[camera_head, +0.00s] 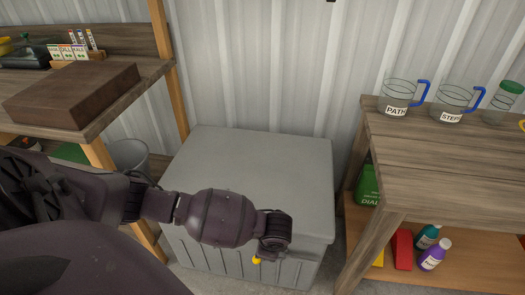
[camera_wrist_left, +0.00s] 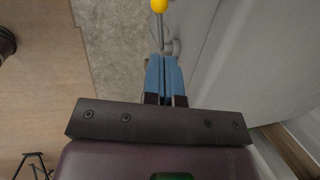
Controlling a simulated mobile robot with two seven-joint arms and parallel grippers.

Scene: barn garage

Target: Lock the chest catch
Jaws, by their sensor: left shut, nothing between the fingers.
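The grey chest (camera_head: 250,165) stands against the wall in the head view, its lid down. The catch has a yellow knob (camera_head: 257,260) low at the chest's front, close to my left wrist. In the left wrist view the knob (camera_wrist_left: 159,5) tops a thin metal rod, which runs to a small grey metal part (camera_wrist_left: 171,47) by my fingertips. My left gripper (camera_wrist_left: 165,58) has its blue fingers together and empty, beside the chest's front. I cannot tell whether the fingertips touch the metal part. In the head view my arm hides part of the chest front. My right gripper is not in view.
A wooden bench (camera_head: 450,150) with jugs (camera_head: 399,97) stands to the right of the chest. A shelf with a brown box (camera_head: 72,94) and a bucket (camera_head: 128,156) are at the left. Bare concrete floor (camera_wrist_left: 120,50) lies before the chest.

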